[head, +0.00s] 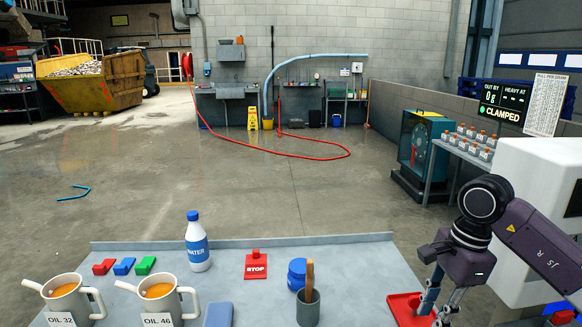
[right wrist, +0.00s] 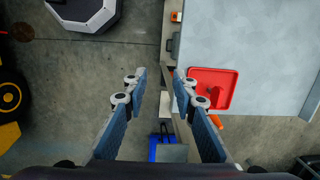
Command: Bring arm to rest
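My right arm (head: 520,240) comes in from the right in the head view, bent downward. The red tray (right wrist: 225,100) lies beside the right finger in that view, on the light grey tabletop (right wrist: 250,35). My left arm and gripper are not in view.
A white machine (head: 540,170) stands close to my right arm.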

